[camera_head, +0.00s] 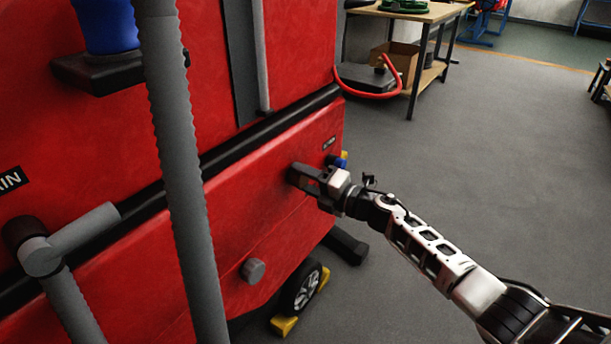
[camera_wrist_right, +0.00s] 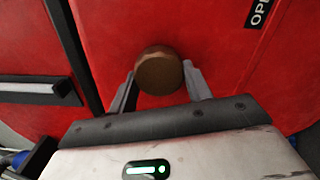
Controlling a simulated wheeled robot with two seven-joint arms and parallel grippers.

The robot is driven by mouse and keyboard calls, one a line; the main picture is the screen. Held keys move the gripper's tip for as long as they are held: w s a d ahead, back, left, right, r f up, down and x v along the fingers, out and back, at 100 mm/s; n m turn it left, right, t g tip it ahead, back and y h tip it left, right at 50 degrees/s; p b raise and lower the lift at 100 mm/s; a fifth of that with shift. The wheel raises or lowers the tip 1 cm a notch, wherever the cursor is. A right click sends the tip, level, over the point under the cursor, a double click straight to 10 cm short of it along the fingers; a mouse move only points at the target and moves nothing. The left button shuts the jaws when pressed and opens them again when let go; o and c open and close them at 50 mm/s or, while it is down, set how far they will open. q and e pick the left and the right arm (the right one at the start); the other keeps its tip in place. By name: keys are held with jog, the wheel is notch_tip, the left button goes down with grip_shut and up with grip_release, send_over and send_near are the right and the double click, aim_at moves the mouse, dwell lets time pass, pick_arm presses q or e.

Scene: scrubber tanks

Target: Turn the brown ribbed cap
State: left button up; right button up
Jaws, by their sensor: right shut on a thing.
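The brown ribbed cap (camera_wrist_right: 159,72) sticks out from the red tank wall in the right wrist view. My right gripper (camera_wrist_right: 160,88) has one finger on each side of it and is shut on the cap. In the head view my right gripper (camera_head: 302,178) reaches the red machine's side from the right, and its fingers mostly hide the cap there. My left gripper is not in view.
The red scrubber machine (camera_head: 285,150) fills the left, with grey hoses (camera_head: 180,170) in front. A grey knob (camera_head: 252,270) sits lower on its wall. A wheel (camera_head: 305,290) has yellow chocks (camera_head: 284,325).

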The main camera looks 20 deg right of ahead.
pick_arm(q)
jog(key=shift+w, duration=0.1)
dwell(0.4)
pick_arm(e)
jog(key=o, duration=1)
jog(key=shift+s+d, duration=0.15)
jog(key=shift+s, duration=0.05)
pick_arm(q)
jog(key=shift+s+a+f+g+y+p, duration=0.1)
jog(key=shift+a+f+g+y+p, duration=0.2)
jog(key=shift+p, duration=0.35)
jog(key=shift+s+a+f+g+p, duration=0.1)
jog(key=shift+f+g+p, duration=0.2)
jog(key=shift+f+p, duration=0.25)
pick_arm(e)
jog(key=v, duration=1.5)
jog(key=shift+s+d, duration=0.2)
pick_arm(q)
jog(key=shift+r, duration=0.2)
